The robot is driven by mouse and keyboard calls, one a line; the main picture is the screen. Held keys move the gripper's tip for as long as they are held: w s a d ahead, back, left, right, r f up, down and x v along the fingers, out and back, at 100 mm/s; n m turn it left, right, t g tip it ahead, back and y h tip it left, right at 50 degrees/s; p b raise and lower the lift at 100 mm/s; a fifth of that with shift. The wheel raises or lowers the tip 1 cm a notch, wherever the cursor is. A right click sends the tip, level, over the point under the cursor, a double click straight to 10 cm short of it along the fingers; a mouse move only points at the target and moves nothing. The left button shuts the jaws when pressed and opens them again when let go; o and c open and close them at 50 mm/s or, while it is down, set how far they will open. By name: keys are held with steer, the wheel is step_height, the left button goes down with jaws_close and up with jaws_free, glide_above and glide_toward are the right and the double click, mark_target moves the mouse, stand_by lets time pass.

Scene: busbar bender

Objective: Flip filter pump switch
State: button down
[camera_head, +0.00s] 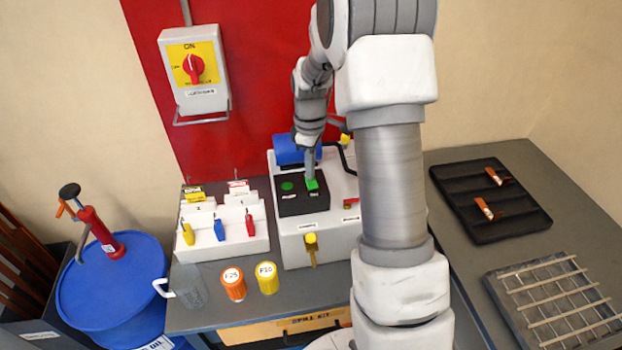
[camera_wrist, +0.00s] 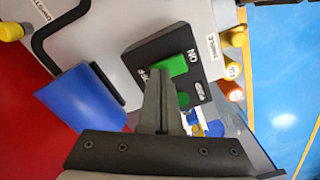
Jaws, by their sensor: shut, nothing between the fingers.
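The filter pump is a pale grey unit (camera_head: 317,245) on the bench with a black control panel (camera_head: 293,205) on its front. On the panel, a green rocker switch (camera_head: 312,186) sits to the right of a round green button or lamp (camera_head: 287,186). In the wrist view the green switch (camera_wrist: 171,66) lies by the word ON. My gripper (camera_head: 311,178) is shut and empty, pointing down at the switch. In the wrist view its fingertips (camera_wrist: 160,74) overlap the switch's edge; I cannot tell whether they touch it. The fingers partly hide the panel and its lettering.
A blue cylinder (camera_head: 290,150) sits behind the panel. A red rotary switch (camera_head: 193,67) is on the wall. A black tray (camera_head: 490,198) lies right.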

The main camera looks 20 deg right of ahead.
step_height(320, 180, up, 7)
steer(key=p, duration=0.4)
steer(key=shift+f, duration=0.15)
stand_by(0.5)
steer(key=s+a+r+m+t+b, duration=0.1)
steer(key=s+a+r+m+t, duration=0.4)
steer(key=s+r, duration=0.7)
steer(key=s+a+r+m+b, duration=0.1)
steer(key=s+a+m, duration=0.1)
steer(key=s, duration=0.4)
steer(key=s+a+r+m, duration=0.1)
steer(key=s+a+m, duration=0.1)
steer(key=s, duration=0.5)
steer(key=shift+s+a+r+m+t+b, duration=0.15)
steer(key=shift+a+r+m+t+b, duration=0.2)
steer(key=shift+a, duration=0.2)
steer(key=shift+d, duration=0.15)
